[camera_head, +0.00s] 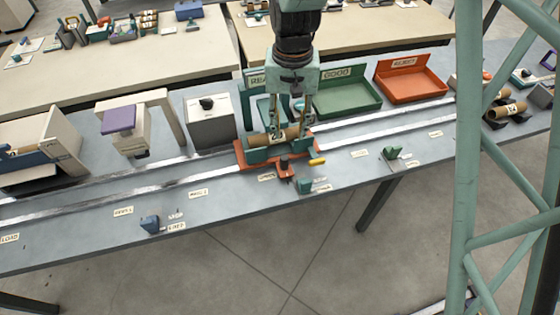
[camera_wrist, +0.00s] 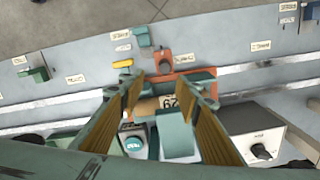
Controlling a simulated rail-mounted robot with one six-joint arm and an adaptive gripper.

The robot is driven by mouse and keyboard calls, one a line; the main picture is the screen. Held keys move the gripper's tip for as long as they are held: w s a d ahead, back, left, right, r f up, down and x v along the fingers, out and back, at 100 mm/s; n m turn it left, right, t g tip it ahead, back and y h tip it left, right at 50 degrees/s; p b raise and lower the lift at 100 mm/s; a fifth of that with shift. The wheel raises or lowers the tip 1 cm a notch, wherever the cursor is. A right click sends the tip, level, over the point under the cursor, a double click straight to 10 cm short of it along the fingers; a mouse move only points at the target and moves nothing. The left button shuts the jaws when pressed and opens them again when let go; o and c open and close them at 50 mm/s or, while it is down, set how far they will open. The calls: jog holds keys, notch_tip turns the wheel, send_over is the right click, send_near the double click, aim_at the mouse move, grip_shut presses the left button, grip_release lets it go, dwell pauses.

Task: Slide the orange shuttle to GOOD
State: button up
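The orange shuttle (camera_head: 243,160) sits on the rail, in front of the READ sign (camera_head: 259,79) and left of the GOOD bin (camera_head: 346,112). Its green cradle (camera_head: 262,154) bears a cardboard tube (camera_head: 262,139) with a number label. An orange tab with a dark knob (camera_head: 284,163) sticks out at its front. My gripper (camera_head: 289,128) is above the cradle, pointing down. In the wrist view the fingers (camera_wrist: 159,90) stand apart with the tube (camera_wrist: 172,106) showing between them. I cannot tell whether they touch the tube. The shuttle's tab (camera_wrist: 163,66) lies beyond the fingertips.
The rails (camera_head: 375,128) run clear to the right, behind a green block (camera_head: 391,153) at the bench front. An orange REJECT bin (camera_head: 410,88) stands right of the GOOD bin. A grey box (camera_head: 210,122) stands left. A yellow piece (camera_head: 317,162) lies beside the shuttle.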

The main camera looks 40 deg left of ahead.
aim_at(285, 157)
jog(key=shift+s+a+f, duration=0.35)
jog(key=shift+a+f, duration=0.05)
jog(key=shift+a, duration=0.1)
jog(key=shift+f, duration=0.2)
jog(key=shift+f+b, duration=0.5)
jog(key=shift+f, duration=6.25)
grip_shut()
